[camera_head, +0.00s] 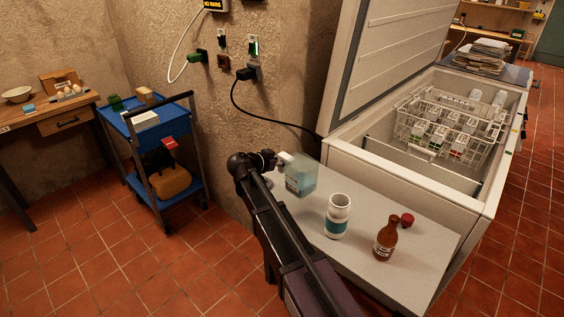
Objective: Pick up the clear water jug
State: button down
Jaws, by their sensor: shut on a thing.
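The clear water jug (302,178), pale blue-tinted with a label on its side, is at the far left end of the grey table (400,262). My gripper (277,161) is at the jug's upper left side, beside its white top, and is shut on the jug. The fingers are small and partly hidden, so their exact grip does not show. The jug looks upright. I cannot tell whether its base touches the table.
A white cup with a teal band (337,216), a brown sauce bottle (386,240) and a red lid (407,219) stand to the right. An open chest freezer (400,190) with a wire basket (450,125) is behind. A blue cart (150,120) stands left.

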jog(key=shift+r, duration=0.45)
dwell(0.4)
jog(key=c, duration=1.3)
grip_release()
grip_shut()
jog(key=shift+r+p, duration=0.15)
jog(key=shift+p, duration=0.25)
notch_tip(320, 180, up, 27)
jog(key=p, duration=2.6)
jog(key=shift+p, duration=0.35)
jog(key=shift+f, duration=0.2)
